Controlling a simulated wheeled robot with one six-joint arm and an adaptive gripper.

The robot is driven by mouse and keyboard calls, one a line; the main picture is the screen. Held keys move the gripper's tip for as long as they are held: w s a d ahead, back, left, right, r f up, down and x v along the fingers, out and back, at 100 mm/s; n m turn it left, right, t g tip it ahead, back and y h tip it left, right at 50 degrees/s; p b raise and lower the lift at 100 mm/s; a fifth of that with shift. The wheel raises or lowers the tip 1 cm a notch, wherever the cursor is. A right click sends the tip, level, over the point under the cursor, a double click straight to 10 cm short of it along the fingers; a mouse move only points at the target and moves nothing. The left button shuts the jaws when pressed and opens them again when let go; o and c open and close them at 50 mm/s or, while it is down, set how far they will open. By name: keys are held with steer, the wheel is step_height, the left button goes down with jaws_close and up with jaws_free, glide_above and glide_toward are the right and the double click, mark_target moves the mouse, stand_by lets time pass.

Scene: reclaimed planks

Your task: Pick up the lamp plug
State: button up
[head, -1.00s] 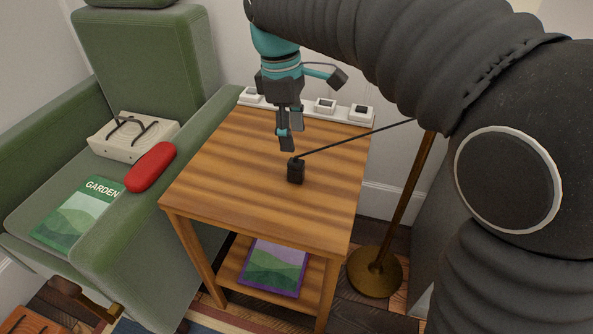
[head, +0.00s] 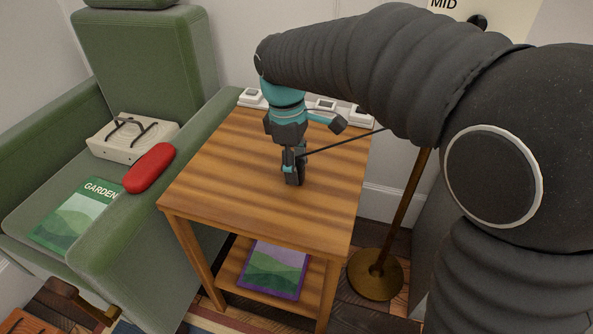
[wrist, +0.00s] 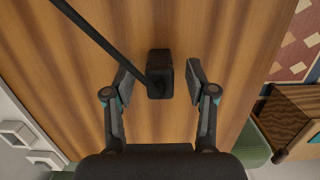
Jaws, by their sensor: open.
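The lamp plug (wrist: 160,68) is a small black block with a dark cord (wrist: 98,36) leaving it. In the wrist view it stands between the two open fingers of my gripper (wrist: 159,80), with a gap on each side. In the head view my gripper (head: 293,174) is down at the plug on the wooden side table (head: 215,201). The fingers hide most of the plug there. The cord runs from it to the right, toward the brass lamp stand.
A white strip with several sockets (head: 252,97) lies along the table's back edge. A green armchair (head: 150,52) stands at left, with a red case (head: 149,168) on its arm. A brass lamp stand (head: 375,275) is at right. The table's front is clear.

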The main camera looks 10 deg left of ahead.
jaws_close()
steer(key=shift+r, duration=0.15)
